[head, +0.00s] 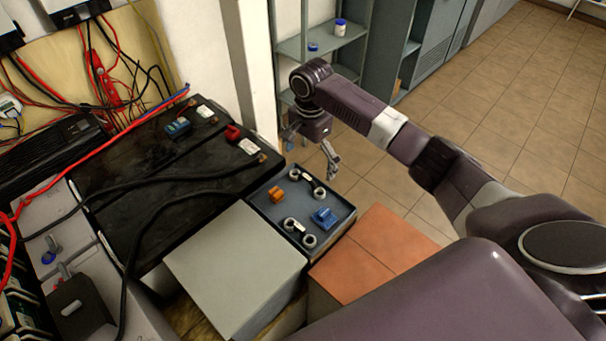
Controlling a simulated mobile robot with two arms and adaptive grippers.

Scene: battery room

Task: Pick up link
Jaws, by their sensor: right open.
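A blue-grey tray (260,218) with a dark rim holds several small parts. In it, an upper pair of grey rings (319,193) and a lower pair of grey rings (309,241) each have a small dark and white part between them. They look like links, but I cannot tell for certain. An orange clip (275,195) and a blue clip (324,217) lie in the same tray. My right gripper (312,152) is open and empty, above and beyond the tray's far edge, apart from the parts. My left gripper is not in view.
A pale grey box top (235,268) and an orange-brown block (370,252) adjoin the tray. Large black batteries (150,165) with cables stand left. A grey shelf (325,42) with a small jar (340,27) stands behind. Tiled floor is open at right.

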